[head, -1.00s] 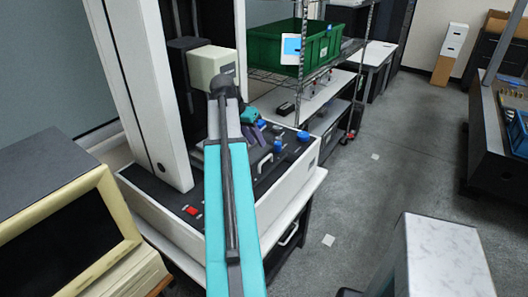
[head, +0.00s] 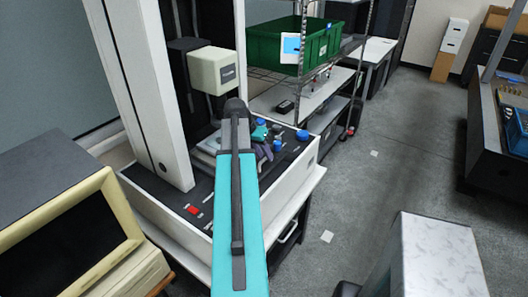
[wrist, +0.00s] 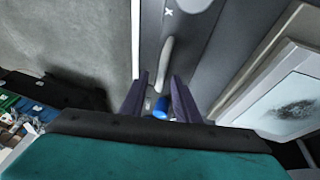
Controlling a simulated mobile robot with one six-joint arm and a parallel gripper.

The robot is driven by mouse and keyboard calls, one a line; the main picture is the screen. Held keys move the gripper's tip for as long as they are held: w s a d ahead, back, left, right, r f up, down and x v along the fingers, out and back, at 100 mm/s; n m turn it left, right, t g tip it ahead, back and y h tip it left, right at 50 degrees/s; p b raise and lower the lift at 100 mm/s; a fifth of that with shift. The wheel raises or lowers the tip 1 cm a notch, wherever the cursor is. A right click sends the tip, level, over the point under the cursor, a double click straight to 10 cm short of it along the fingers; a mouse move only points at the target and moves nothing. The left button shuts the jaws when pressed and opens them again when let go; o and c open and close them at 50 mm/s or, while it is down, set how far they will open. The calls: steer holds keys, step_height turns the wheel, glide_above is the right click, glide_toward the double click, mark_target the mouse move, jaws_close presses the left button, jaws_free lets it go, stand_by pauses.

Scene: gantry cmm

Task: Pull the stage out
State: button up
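The stage (wrist: 290,100), a pale framed plate with a dark speckled patch, lies at the right of the wrist view. In the head view a bit of it (head: 208,146) shows left of my arm, on the machine's dark bed. A pale bar handle (wrist: 167,58) stands on the dark surface in the wrist view. My gripper (wrist: 159,77) has its two purple fingers apart. The handle's near end appears between the fingertips; I cannot tell its depth or any contact. My gripper also shows in the head view (head: 267,149), low over the bed, partly hidden by my arm.
A cream probe head (head: 213,70) hangs above the bed beside a white column (head: 150,90). An old cream monitor (head: 75,240) is at left. A green crate (head: 290,45) sits on a wire rack behind.

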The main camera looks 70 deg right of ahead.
steer(key=shift+f, duration=0.1)
jaws_close()
steer(key=shift+s, duration=0.15)
steer(key=s+a+b, duration=0.1)
steer(key=s+a, duration=0.2)
steer(key=s, duration=1)
steer(key=shift+s+a, duration=0.25)
steer(key=shift+s, duration=0.15)
jaws_free()
